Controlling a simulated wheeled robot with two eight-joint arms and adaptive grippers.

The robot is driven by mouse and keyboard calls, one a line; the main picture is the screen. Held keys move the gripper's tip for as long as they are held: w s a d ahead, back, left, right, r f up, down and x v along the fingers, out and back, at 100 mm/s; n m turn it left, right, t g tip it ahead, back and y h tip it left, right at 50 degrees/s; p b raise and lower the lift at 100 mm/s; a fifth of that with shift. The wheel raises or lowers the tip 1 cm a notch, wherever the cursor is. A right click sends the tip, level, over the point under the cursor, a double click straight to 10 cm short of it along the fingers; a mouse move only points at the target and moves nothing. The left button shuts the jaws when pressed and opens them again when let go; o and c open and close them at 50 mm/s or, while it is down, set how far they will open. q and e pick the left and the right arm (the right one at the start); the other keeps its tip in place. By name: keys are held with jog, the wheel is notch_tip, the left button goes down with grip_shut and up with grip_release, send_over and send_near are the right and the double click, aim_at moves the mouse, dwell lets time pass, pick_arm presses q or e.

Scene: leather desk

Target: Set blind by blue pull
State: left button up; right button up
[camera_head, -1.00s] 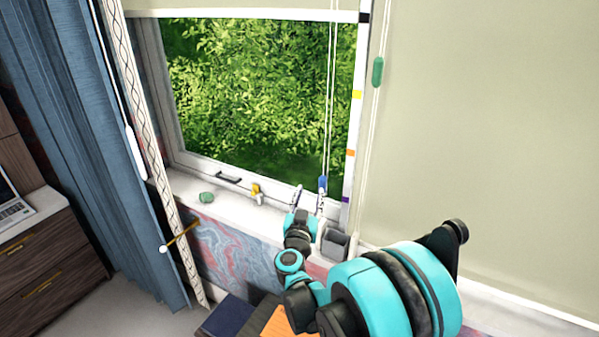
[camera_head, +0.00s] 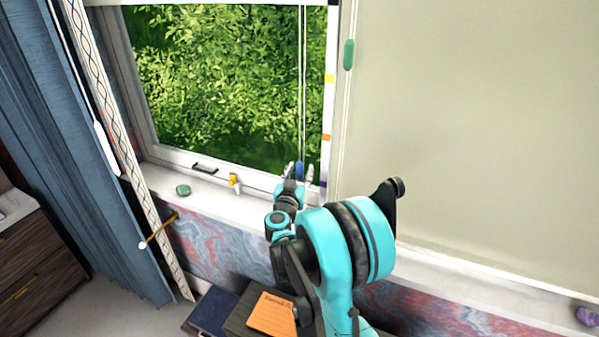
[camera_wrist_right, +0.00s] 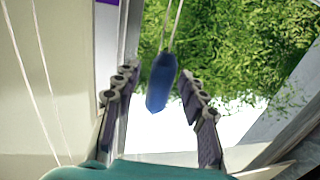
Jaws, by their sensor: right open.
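The blue pull (camera_head: 299,170) hangs on two white cords in front of the window, near its lower right corner. In the right wrist view the blue pull (camera_wrist_right: 161,82) hangs between the two spread fingers of my right gripper (camera_wrist_right: 160,105), apart from both. In the head view my right gripper (camera_head: 298,172) is at the blue pull, with its fingers on either side. The blind's bottom bar (camera_head: 225,2) shows at the top edge of the head view. Colored marks, yellow, orange and purple, run down the window's right frame (camera_head: 328,110). My left gripper is not in view.
A green pull (camera_head: 348,55) hangs on cords to the right, before a lowered blind (camera_head: 460,130). A green stone (camera_head: 183,190) and a yellow window catch (camera_head: 235,181) are at the sill. A blue curtain (camera_head: 60,150) hangs left. An orange notebook (camera_head: 272,314) lies below.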

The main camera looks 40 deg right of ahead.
grip_shut()
jog(key=shift+r, duration=0.1)
notch_tip(320, 180, up, 10)
jog(key=p, duration=0.6)
jog(key=shift+f, duration=0.25)
grip_release()
jog(key=shift+f, duration=0.1)
jog(key=shift+a, duration=0.1)
